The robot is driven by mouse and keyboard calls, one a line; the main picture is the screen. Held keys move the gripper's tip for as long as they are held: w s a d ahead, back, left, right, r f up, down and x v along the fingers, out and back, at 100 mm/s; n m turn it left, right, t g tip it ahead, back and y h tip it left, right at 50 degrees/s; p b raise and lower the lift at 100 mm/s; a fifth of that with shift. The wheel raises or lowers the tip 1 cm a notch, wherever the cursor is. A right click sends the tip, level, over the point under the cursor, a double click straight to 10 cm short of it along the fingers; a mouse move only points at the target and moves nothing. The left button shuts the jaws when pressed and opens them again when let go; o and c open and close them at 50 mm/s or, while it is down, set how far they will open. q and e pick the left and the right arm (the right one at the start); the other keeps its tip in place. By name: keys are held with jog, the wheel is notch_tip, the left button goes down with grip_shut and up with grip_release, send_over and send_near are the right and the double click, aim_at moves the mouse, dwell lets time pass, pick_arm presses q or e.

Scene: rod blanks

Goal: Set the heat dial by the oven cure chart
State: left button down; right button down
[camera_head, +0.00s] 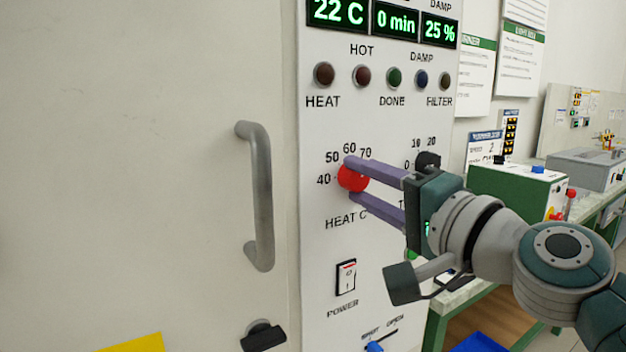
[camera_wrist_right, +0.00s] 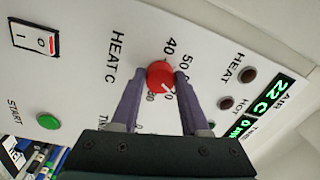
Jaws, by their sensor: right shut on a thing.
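The red heat dial (camera_head: 353,178) sits on the white oven panel (camera_head: 325,235), with numbers around it and HEAT C printed below. My right gripper (camera_head: 351,178) is shut on the dial, one purple finger on each side; the wrist view shows the same grip on the red dial (camera_wrist_right: 160,76). There, a white mark on the dial points toward the number near 70, partly hidden by a finger. The air display (camera_head: 339,12) reads 22 C. No oven cure chart can be made out for sure. My left gripper is not in view.
A grey door handle (camera_head: 258,195) stands out left of the panel. The power switch (camera_head: 345,278) and a blue slider knob (camera_head: 375,346) are below the dial. A second, black dial (camera_head: 428,160) is behind my gripper. A green bench with machines stands at the right.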

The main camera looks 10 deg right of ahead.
jog(key=shift+r+m, duration=0.1)
jog(key=shift+m, duration=1.2)
jog(key=shift+c, duration=2)
grip_release()
jog(key=shift+s, duration=0.15)
jog(key=shift+s+d+p, duration=0.15)
jog(key=shift+s+p, duration=0.15)
jog(key=v, duration=0.9)
jog(key=shift+b, duration=0.35)
